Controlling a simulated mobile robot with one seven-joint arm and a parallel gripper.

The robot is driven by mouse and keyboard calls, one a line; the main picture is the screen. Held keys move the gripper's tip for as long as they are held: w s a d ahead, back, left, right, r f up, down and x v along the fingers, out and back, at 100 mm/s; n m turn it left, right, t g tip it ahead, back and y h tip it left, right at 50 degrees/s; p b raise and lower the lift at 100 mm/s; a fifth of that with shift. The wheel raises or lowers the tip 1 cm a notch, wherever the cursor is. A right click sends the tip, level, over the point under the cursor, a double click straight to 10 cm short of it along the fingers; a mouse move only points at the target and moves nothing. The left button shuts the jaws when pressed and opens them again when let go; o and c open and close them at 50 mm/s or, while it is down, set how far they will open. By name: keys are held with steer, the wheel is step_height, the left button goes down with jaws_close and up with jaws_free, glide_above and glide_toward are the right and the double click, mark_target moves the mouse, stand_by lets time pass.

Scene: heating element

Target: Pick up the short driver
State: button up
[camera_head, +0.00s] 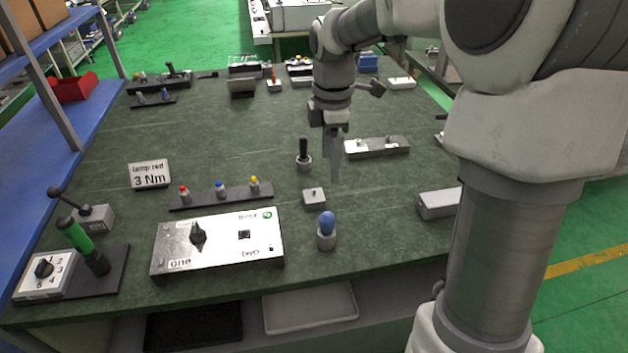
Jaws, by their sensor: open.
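Two small upright tools stand in round grey holders, and I cannot tell for sure which is the short driver. One is a stubby blue-handled tool (327,222) near the front edge of the table. The other is a slimmer black-handled tool (304,149) near the table's middle. My gripper (335,176) points down above the middle of the table, open and with nothing seen between its fingers. In the picture it is just right of the black-handled tool and farther back than the blue-handled one. It appears apart from both.
A small grey block (314,198) sits between the two tools. A white control box (218,246) and a black rack (222,198) with coloured pieces lie left. A long grey block (377,147) and a grey box (438,203) lie right. A green-handled tool (75,236) stands far left.

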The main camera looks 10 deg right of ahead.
mark_target(327, 214)
step_height(327, 214, down, 12)
steer(key=shift+b, duration=0.75)
steer(key=shift+s+a+f+b, duration=0.1)
steer(key=shift+s+f+b, duration=0.1)
steer(key=shift+f, duration=1.2)
steer(key=shift+s+a+f+b, duration=0.1)
steer(key=shift+f+b, duration=0.05)
steer(key=shift+f, duration=1.2)
steer(key=shift+r, duration=0.1)
jaws_close()
